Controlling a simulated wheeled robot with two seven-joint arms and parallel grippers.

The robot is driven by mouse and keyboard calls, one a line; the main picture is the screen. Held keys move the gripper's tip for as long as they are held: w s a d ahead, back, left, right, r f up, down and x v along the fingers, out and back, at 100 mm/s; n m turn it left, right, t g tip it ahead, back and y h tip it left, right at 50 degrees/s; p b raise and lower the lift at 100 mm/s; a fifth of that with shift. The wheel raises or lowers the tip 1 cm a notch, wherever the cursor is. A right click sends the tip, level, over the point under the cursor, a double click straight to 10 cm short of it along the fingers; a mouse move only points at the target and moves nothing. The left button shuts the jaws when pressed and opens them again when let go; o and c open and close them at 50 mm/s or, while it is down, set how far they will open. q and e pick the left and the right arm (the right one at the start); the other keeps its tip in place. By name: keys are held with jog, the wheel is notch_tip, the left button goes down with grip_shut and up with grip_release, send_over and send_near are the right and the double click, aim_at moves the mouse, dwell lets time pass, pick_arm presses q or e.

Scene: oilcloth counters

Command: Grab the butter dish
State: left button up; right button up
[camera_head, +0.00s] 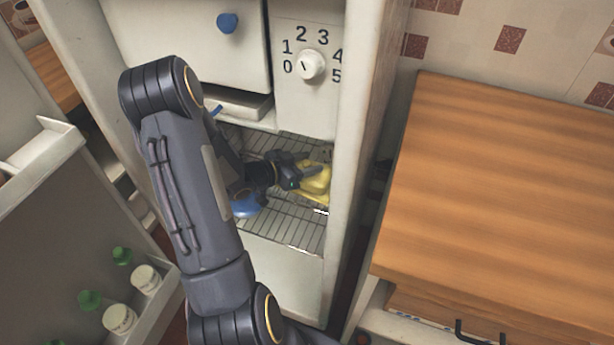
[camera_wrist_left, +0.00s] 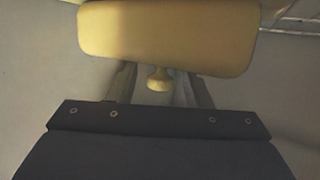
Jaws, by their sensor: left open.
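The yellow butter dish (camera_head: 316,180) sits on the wire shelf (camera_head: 300,232) inside the open fridge, near its right wall. My left gripper (camera_head: 302,168) reaches into the fridge and is at the dish, its fingers partly overlapping it. In the left wrist view, the butter dish (camera_wrist_left: 168,38) fills the top, with a small round knob pointing towards the gripper. The two open fingers of the left gripper (camera_wrist_left: 157,76) stand on either side of the knob, with visible gaps. I cannot tell whether they touch the dish. My right gripper is not in view.
A blue rounded object (camera_head: 248,205) is on the shelf beside my arm, partly hidden. The fridge's right wall (camera_head: 358,130) stands close to the dish. The open fridge door (camera_head: 60,230) at left holds several jars. A bare wooden counter (camera_head: 500,180) is at right.

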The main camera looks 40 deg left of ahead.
pick_arm(q)
grip_shut()
jog(key=shift+r, duration=0.1)
dwell(1.3)
